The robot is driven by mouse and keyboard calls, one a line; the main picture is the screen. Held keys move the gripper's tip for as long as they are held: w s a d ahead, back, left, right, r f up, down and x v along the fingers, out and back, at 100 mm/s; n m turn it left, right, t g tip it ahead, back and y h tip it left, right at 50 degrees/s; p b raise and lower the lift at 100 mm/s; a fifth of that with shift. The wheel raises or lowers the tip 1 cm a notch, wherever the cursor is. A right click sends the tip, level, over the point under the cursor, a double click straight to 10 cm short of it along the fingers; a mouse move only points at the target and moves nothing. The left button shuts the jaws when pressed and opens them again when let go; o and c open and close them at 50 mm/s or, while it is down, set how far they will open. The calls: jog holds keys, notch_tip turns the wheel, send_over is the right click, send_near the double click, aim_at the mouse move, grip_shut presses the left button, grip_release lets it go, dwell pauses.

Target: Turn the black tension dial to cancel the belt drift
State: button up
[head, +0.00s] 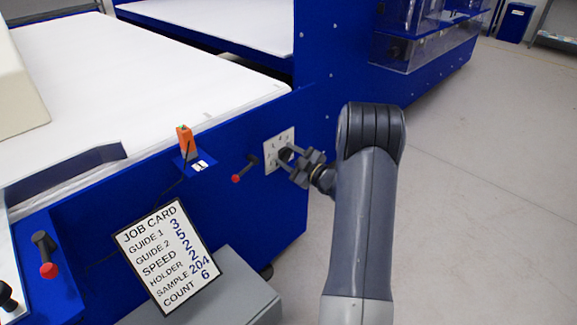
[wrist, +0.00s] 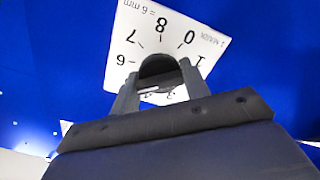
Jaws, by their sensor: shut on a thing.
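The black tension dial (wrist: 158,68) sits in the middle of a white numbered scale plate (wrist: 199,45) on the blue machine side. In the wrist view the plate appears upside down, with 6, 7, 8, 0 and 1 readable and the other numbers partly hidden by my gripper. My gripper (wrist: 160,82) is shut on the dial, one finger on each side of it. In the head view my gripper (head: 293,163) reaches the plate (head: 279,142) from the right, and the dial is mostly hidden. The white belt (head: 150,75) lies flat on top of the machine.
A black crank with a red knob (head: 244,169) sticks out just left of the plate. An orange device (head: 185,141) stands on a small blue bracket. A job card (head: 167,257) leans on a grey box (head: 245,290). The floor at right is clear.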

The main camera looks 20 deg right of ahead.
jog(key=n+b, duration=0.3)
jog(key=b, duration=0.1)
jog(key=n+b, duration=0.2)
jog(key=shift+f+n+b, duration=0.3)
jog(key=shift+b, duration=0.05)
jog(key=shift+r+n+b, duration=0.15)
jog(key=shift+n+b, duration=0.5)
jog(key=shift+n, duration=0.45)
jog(key=shift+r+n+b, duration=0.1)
jog(key=shift+n+b, duration=0.55)
jog(key=shift+n, duration=0.45)
jog(key=o, duration=1)
jog(key=p+v, duration=0.3)
jog(key=v, duration=0.7)
jog(key=shift+s+d, duration=0.15)
jog(key=shift+s, duration=0.25)
